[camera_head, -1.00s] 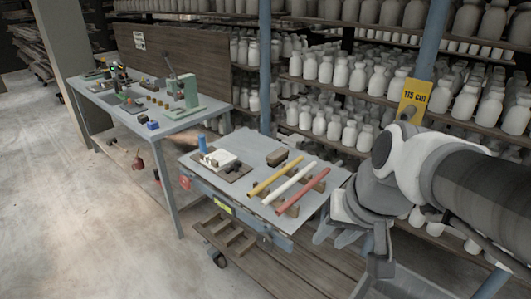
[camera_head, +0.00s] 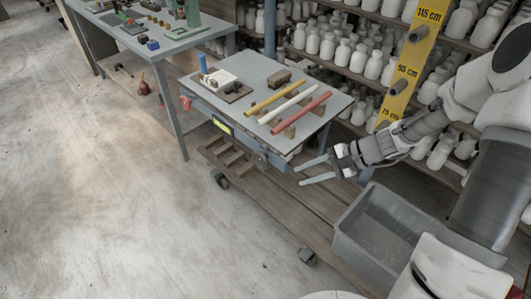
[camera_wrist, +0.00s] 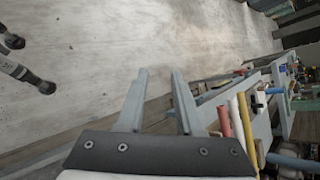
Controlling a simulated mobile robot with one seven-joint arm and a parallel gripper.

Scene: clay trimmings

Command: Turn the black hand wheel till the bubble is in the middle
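The small grey table (camera_head: 235,112) has a bright yellow-green strip (camera_head: 222,127) on its front edge, which looks like a level vial; its bubble is too small to make out. A red knob (camera_head: 185,103) sits at the table's left corner. I cannot clearly pick out a black hand wheel; a small dark part (camera_head: 262,157) shows under the front edge. My gripper (camera_head: 299,176) is open and empty, to the right of the table's front right corner and apart from it, fingers pointing left. The wrist view shows both fingers (camera_wrist: 160,72) apart with nothing between them.
Yellow (camera_head: 270,97), white (camera_head: 288,103) and red (camera_head: 302,112) rods lie on the table. A grey bin (camera_head: 375,255) stands below my arm. Shelves of white bottles and a yellow height scale (camera_head: 405,70) are behind.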

